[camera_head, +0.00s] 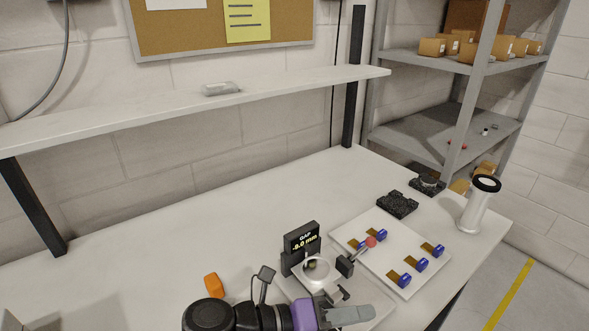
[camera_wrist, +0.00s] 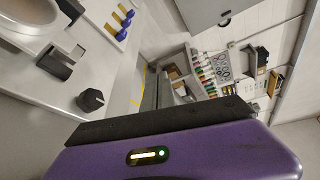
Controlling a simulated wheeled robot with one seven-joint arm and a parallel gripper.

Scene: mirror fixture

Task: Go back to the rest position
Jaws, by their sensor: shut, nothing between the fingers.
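My gripper (camera_head: 350,316) is at the bottom of the head view, in front of the mirror fixture, with its purple body to the left and grey fingers to the right. It is shut and empty. The fixture has a round silvery disc (camera_head: 318,272) in a pale mount and a black display (camera_head: 303,239) reading GAP with a small mm value. A red-ended handle (camera_head: 371,242) sticks up beside it. In the wrist view my purple housing fills the bottom, and a black knob (camera_wrist: 92,100) shows beyond it.
A white board (camera_head: 383,257) with several blue-ended gold pieces lies right of the fixture. An orange block (camera_head: 213,285) stands left. Black blocks (camera_head: 397,205) and a white black-topped cylinder (camera_head: 477,208) stand at the right. A shelf (camera_head: 180,102) spans the back; the left table is mostly clear.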

